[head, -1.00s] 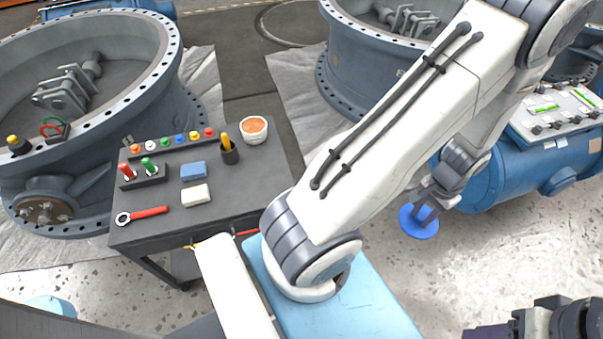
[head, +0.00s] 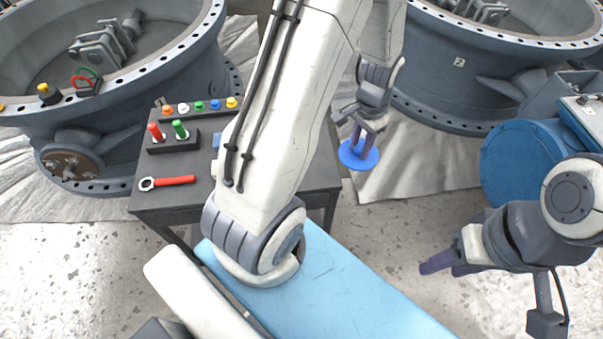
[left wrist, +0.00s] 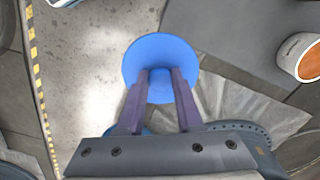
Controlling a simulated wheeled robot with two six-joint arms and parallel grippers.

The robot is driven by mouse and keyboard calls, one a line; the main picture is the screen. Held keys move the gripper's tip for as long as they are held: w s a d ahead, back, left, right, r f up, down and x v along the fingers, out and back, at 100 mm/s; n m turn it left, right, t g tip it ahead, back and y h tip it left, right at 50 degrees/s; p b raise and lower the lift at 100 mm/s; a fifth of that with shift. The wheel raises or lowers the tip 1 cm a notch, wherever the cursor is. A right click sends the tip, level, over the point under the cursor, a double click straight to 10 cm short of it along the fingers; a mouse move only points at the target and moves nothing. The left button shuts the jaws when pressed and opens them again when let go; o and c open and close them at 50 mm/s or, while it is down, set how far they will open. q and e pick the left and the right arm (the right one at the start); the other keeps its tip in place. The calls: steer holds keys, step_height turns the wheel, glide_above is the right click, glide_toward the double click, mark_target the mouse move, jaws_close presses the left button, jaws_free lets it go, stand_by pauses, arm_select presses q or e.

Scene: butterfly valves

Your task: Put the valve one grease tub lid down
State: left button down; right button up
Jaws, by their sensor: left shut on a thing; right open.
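A round blue lid (head: 358,155) hangs level below my left gripper (head: 362,140), which is shut on it. The left wrist view shows the lid (left wrist: 160,55) as a disc, with the two purple fingers (left wrist: 160,88) closed on a raised part at its middle. It is held in the air over the floor, just right of the dark cart (head: 170,207). The grease tub, a white cup with orange contents (left wrist: 305,60), stands on the cart at the right of the left wrist view; my left arm hides it in the head view. My right gripper (head: 452,263) is empty and open at lower right.
On the cart are a red wrench (head: 168,182), a stand with red and green pegs (head: 172,142) and a row of coloured knobs (head: 200,107). Large valves stand behind at left (head: 110,80) and right (head: 480,70). A blue tank (head: 525,165) stands at right.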

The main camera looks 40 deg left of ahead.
mark_target(348, 148)
arm_select(q)
steer(key=a+f+m+b, duration=0.1)
steer(key=a+b, duration=0.1)
steer(key=b, duration=0.2)
steer(key=shift+a+f+m, duration=0.1)
steer(key=shift+f+m, duration=0.3)
steer(key=shift+s+a+b, duration=0.15)
steer(key=shift+a+b, duration=0.25)
steer(key=shift+b, duration=0.05)
steer(key=shift+m, duration=0.3)
steer(key=s+a+f, duration=0.1)
steer(key=a+f, duration=0.1)
steer(key=a, duration=0.1)
steer(key=s+a+f, duration=0.1)
steer(key=a+f, duration=0.1)
steer(key=a, duration=0.2)
steer(key=s+a+f+b, duration=0.1)
steer(key=a+f, duration=0.1)
steer(key=a, duration=0.1)
steer(key=shift+s+a+f, duration=0.25)
steer(key=shift+s+a, duration=0.1)
steer(key=shift+f+b, duration=0.5)
steer(key=shift+f, duration=1.5)
arm_select(e)
step_height(348, 148, down, 9)
arm_select(q)
steer(key=shift+f, duration=0.15)
arm_select(e)
steer(key=shift+f, duration=0.1)
